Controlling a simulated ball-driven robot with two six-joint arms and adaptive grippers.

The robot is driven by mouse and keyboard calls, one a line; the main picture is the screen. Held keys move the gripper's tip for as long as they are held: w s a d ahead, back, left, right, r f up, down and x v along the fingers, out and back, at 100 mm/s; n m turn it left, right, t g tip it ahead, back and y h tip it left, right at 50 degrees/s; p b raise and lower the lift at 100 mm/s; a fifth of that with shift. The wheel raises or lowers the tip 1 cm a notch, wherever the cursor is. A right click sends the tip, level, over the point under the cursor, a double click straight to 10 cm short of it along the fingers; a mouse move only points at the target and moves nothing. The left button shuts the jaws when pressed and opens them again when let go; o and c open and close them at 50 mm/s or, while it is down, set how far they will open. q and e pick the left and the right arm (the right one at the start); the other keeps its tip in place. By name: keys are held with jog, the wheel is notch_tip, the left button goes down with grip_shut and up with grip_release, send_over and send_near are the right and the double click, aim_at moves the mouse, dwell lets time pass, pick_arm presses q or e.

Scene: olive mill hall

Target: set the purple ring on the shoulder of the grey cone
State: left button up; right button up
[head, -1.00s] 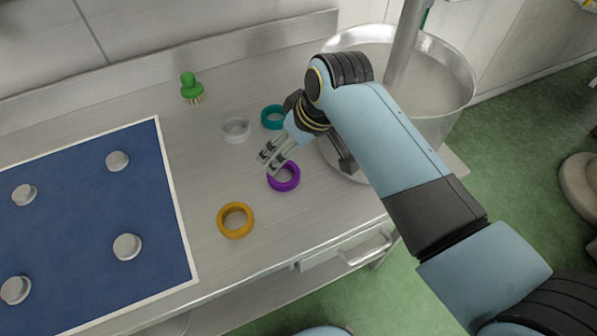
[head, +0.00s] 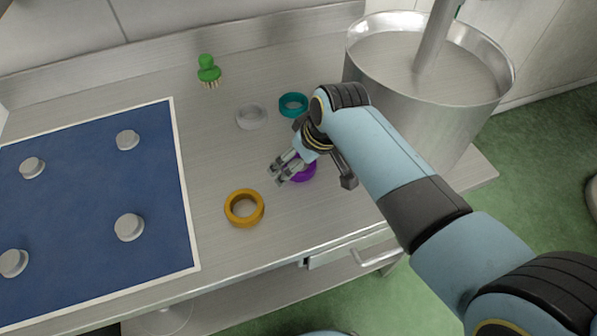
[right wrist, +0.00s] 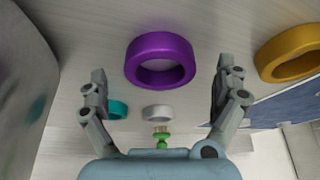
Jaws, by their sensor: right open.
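The purple ring (head: 305,175) lies flat on the steel counter, partly hidden behind my right gripper (head: 281,171) in the head view. In the right wrist view the purple ring (right wrist: 160,43) shows whole, ahead of and between the two spread fingers, and nothing is gripped. Several short grey pieces with round tops, such as this one (head: 129,227), stand on the blue mat (head: 95,200) at the left. They look alike from above, so I cannot tell which is the grey cone. My left gripper is out of view.
An orange ring (head: 244,208) lies in front of the purple one. A white ring (head: 252,116) and a teal ring (head: 293,104) lie behind. A green brush (head: 208,70) stands at the back. A large steel vat (head: 415,110) stands right of my gripper.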

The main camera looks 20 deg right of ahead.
jog(key=shift+w+f, duration=0.15)
jog(key=shift+f, duration=0.1)
jog(key=shift+c, duration=0.3)
jog(key=c, duration=1.3)
jog(key=shift+r, duration=0.1)
jog(key=shift+c, duration=0.8)
